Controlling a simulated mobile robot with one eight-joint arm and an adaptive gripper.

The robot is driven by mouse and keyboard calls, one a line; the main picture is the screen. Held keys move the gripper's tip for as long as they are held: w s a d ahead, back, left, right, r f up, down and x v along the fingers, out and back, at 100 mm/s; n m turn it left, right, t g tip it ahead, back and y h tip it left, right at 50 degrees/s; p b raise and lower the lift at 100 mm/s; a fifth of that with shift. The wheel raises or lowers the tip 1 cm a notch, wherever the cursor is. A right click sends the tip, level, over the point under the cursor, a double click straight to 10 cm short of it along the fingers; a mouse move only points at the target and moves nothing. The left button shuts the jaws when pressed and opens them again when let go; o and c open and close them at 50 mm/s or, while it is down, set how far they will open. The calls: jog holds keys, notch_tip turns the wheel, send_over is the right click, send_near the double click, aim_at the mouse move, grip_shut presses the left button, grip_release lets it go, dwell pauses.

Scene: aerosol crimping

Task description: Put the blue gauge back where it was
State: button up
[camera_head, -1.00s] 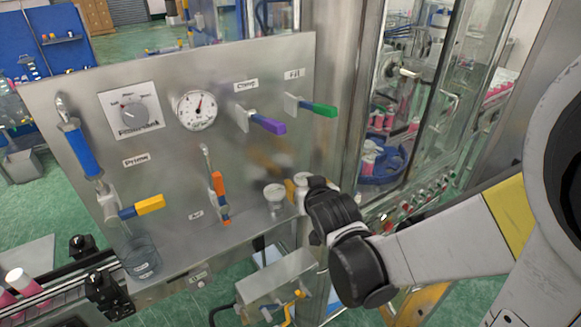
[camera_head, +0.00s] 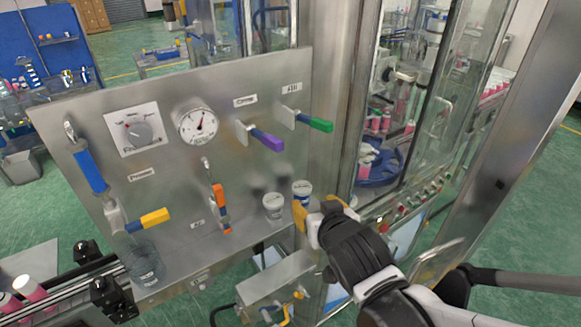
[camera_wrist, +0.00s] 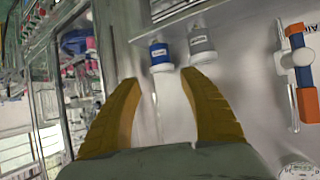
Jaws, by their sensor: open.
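My gripper (camera_head: 318,208) has yellow fingers spread apart and empty. In the wrist view my gripper (camera_wrist: 160,84) points toward the blue gauge, with a visible gap between them.
The steel panel (camera_head: 185,185) carries an orange-handled valve (camera_head: 219,200), purple (camera_head: 265,139) and green (camera_head: 315,123) levers, and a dial (camera_head: 198,124). A glass-doored machine (camera_head: 400,110) is at the right. A metal box (camera_head: 275,280) lies below the ledge.

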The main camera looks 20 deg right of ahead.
jog(key=s+r+g, duration=0.1)
jog(key=s+g, duration=0.4)
jog(key=s, duration=0.4)
jog(key=shift+s+d+r+n+y, duration=0.2)
jog(key=shift+d+r+n+y, duration=0.05)
jog(key=shift+r+n+y, duration=0.15)
jog(key=shift+c, duration=0.5)
